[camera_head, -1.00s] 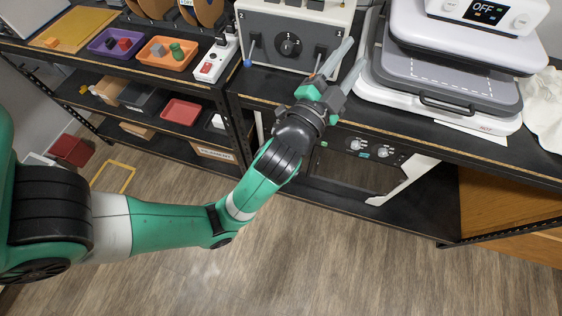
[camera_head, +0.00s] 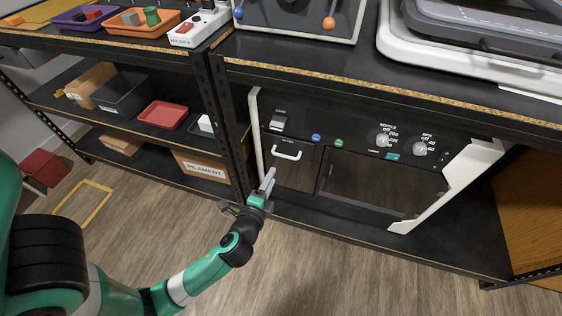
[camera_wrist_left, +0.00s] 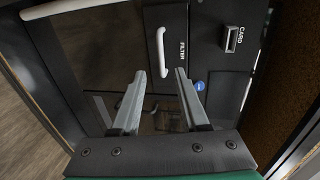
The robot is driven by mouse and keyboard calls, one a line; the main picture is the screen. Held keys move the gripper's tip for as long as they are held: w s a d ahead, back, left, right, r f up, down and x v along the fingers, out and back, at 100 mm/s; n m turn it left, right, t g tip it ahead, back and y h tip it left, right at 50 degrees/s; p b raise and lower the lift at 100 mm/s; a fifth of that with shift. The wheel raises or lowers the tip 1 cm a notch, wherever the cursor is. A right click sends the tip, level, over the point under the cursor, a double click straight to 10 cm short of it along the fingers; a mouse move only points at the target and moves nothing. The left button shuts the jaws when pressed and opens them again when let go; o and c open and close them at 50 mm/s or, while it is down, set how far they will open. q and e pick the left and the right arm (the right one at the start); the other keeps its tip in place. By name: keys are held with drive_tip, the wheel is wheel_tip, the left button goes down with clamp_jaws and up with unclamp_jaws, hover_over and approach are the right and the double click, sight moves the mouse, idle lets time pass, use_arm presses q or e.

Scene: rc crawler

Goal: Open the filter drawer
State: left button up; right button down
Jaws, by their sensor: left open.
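The filter drawer (camera_head: 294,165) is a dark panel at the left of a black machine on the lower shelf, with a white bar handle (camera_head: 287,153). The drawer front looks flush with the machine. In the left wrist view the handle (camera_wrist_left: 161,52) stands beside the word FILTER, beyond my fingertips. My left gripper (camera_head: 269,176) is just below and left of the handle in the head view. In the left wrist view my left gripper (camera_wrist_left: 160,75) is open, with nothing between its fingers. My right gripper is not in view.
The machine's white side frame (camera_head: 455,185) slants down at the right. A card slot (camera_head: 278,122), coloured buttons and two knobs (camera_head: 383,139) sit above. The tabletop edge (camera_head: 370,90) overhangs the machine, and a shelf post (camera_head: 228,130) stands left of it.

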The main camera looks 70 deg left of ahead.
sight(291, 139)
use_arm(q)
drive_tip(key=b+x, duration=0.2)
drive_tip(key=x, duration=0.8)
drive_tip(key=shift+w+a, duration=0.2)
clamp_jaws()
idle(0.9)
